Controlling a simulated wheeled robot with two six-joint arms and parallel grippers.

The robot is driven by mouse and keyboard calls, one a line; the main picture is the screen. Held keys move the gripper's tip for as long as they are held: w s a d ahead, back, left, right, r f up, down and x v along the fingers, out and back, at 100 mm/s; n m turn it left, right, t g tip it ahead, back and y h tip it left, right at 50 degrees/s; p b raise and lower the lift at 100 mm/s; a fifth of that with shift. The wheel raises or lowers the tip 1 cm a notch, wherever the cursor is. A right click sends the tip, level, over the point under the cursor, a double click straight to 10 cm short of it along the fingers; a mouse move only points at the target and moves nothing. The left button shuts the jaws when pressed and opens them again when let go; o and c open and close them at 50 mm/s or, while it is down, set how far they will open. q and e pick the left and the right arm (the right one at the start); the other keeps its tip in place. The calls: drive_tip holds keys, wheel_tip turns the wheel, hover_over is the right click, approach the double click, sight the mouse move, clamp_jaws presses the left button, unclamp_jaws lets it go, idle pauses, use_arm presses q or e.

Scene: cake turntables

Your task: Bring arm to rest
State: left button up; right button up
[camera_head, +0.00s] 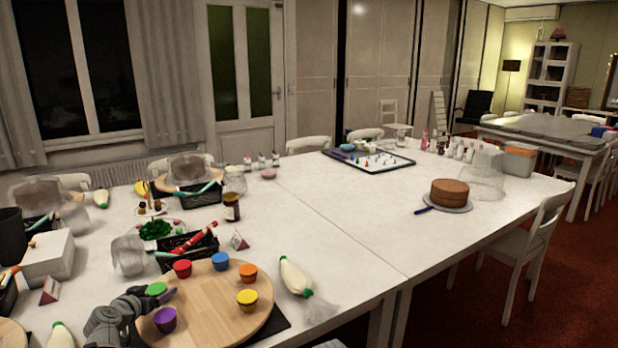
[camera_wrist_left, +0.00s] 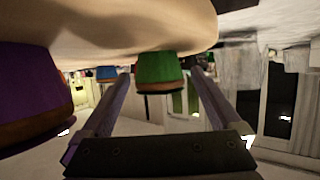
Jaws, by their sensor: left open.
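A round wooden turntable (camera_head: 205,308) lies at the front of the white table, with several coloured cups around its rim. The green cup (camera_head: 156,288) is at the left rim and the purple cup (camera_head: 165,320) nearer the front. Red (camera_head: 182,268), blue (camera_head: 220,261), orange (camera_head: 248,272) and yellow (camera_head: 247,300) cups stand further round. My left gripper (camera_head: 160,298) is open at the left rim, close to the green cup. In the left wrist view, which looks upside down, the green cup (camera_wrist_left: 160,70) appears between the two fingers; contact cannot be told. My right gripper is out of view.
A white piping bag (camera_head: 294,277) lies right of the turntable. A black basket (camera_head: 188,248), a clear container (camera_head: 129,255) and a white box (camera_head: 48,257) stand behind and left. A brown cake (camera_head: 449,192) stands far right. The table's middle is clear.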

use_arm(q)
drive_tip(key=shift+w+f, duration=0.15)
drive_tip(key=shift+f, duration=0.1)
drive_tip(key=shift+r, duration=0.25)
drive_tip(key=shift+f, duration=0.15)
